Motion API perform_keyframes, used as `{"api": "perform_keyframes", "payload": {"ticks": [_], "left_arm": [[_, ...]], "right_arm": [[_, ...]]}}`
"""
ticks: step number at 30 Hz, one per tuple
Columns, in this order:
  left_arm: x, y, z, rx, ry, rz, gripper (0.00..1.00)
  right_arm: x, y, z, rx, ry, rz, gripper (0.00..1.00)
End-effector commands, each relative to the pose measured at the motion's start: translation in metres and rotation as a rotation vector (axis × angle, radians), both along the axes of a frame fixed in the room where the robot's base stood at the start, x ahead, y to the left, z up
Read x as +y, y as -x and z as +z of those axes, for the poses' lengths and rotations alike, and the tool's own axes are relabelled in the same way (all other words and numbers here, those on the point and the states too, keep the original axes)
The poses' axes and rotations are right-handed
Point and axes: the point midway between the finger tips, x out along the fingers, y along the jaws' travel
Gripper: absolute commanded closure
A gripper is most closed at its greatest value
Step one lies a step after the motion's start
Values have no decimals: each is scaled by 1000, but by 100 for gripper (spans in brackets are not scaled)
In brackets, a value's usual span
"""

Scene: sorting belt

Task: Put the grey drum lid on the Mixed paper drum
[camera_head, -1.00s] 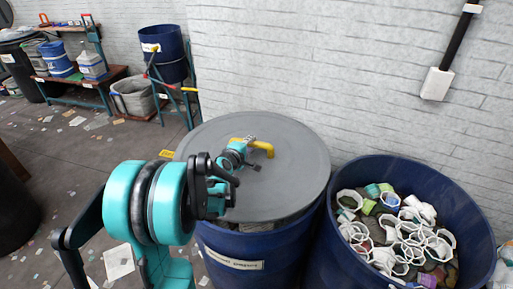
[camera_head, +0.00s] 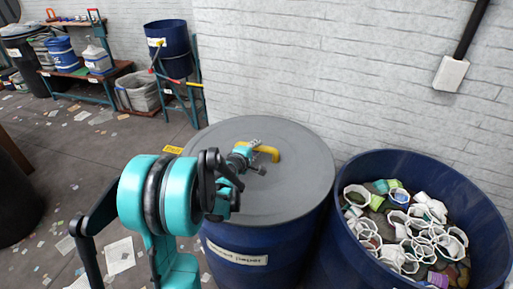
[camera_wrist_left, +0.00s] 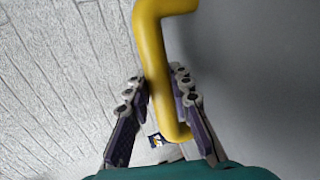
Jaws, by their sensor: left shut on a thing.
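The round grey drum lid (camera_head: 295,195) lies over the top of a dark blue drum (camera_head: 295,258). It looks about level and covers the opening; whether it rests fully on the rim all round, I cannot tell. The drum's white label (camera_head: 236,252) is too small to read. My left gripper (camera_head: 256,150) is shut on the lid's yellow handle (camera_head: 270,152). In the left wrist view my left gripper (camera_wrist_left: 156,84) has a finger on each side of the yellow handle (camera_wrist_left: 151,40). My left forearm hides the lid's left edge. My right gripper is not in view.
A second blue drum (camera_head: 352,235), open and full of white cups and other containers, stands close on the right. A white brick wall (camera_head: 300,70) is behind. Shelves (camera_head: 75,72) and a raised blue barrel (camera_head: 168,38) stand back left. Scraps litter the floor.

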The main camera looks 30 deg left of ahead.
Motion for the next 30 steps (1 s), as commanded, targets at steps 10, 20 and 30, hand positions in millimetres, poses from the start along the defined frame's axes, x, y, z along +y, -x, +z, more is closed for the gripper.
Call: {"api": "perform_keyframes", "payload": {"ticks": [10, 20, 30], "left_arm": [[0, 0, 0, -2, 0, 1, 100], [0, 0, -6, -2, 0, 1, 100], [0, 0, -9, -1, 0, 1, 55]], "right_arm": [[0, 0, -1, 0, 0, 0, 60], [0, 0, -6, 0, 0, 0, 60], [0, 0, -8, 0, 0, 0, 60]]}}
